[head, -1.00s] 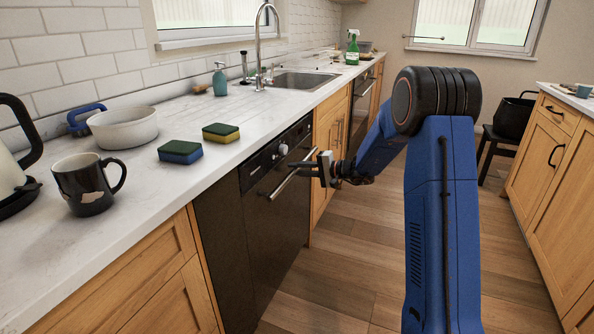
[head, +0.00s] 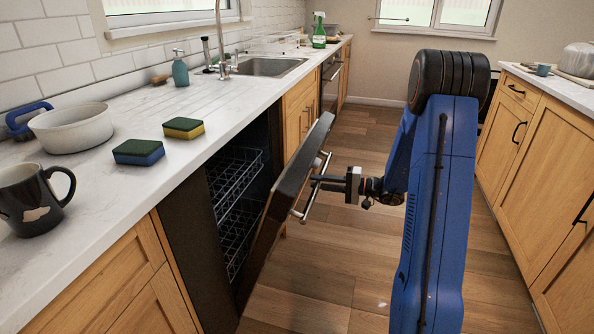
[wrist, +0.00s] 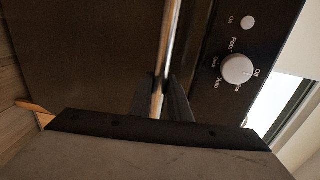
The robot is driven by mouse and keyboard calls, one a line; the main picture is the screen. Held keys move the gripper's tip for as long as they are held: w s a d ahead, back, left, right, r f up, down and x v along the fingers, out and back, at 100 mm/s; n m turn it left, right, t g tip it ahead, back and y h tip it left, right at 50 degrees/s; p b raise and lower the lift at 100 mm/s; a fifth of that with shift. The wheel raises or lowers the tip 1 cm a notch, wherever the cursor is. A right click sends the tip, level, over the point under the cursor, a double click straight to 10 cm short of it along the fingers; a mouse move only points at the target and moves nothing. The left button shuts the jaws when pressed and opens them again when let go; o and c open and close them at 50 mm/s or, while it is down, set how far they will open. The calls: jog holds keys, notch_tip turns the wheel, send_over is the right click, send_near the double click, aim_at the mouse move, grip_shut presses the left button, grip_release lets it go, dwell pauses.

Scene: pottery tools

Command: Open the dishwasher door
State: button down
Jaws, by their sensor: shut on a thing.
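The dishwasher door (head: 283,207) is black and tilted partly open, its top swung out from the counter. A metal bar handle (head: 310,198) runs along its front. My gripper (head: 322,183) is shut on the handle. In the wrist view the handle (wrist: 171,45) runs between the two dark fingers of my gripper (wrist: 163,98), with a white dial (wrist: 237,69) on the door panel beside it. Behind the door, wire racks (head: 235,180) show inside the dishwasher; they look empty, and the lower part is hidden by the door.
The counter (head: 190,105) above holds a dark mug (head: 30,205), a white bowl (head: 72,128), two sponges (head: 138,151) and a soap bottle (head: 180,72). Wooden cabinets (head: 540,150) stand at the right. The wood floor (head: 310,275) before the door is clear.

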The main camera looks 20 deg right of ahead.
jog(key=s+d+f, duration=0.7)
jog(key=d+f, duration=0.2)
jog(key=f, duration=0.1)
jog(key=s+d+f, duration=0.7)
jog(key=d+f, duration=0.3)
jog(key=s+d+f, duration=0.2)
jog(key=f, duration=0.7)
jog(key=s+d+f, duration=0.1)
jog(key=d+f, duration=0.2)
jog(key=f, duration=0.7)
jog(key=s+d+f+y, duration=0.1)
jog(key=s+d+f, duration=0.1)
jog(key=f, duration=0.8)
jog(key=shift+s+d+t, duration=0.35)
jog(key=shift+d+t, duration=0.05)
jog(key=shift+d, duration=0.15)
jog(key=shift+f, duration=0.15)
jog(key=c, duration=1.6)
grip_release()
jog(key=shift+c, duration=0.2)
jog(key=shift+d, duration=0.1)
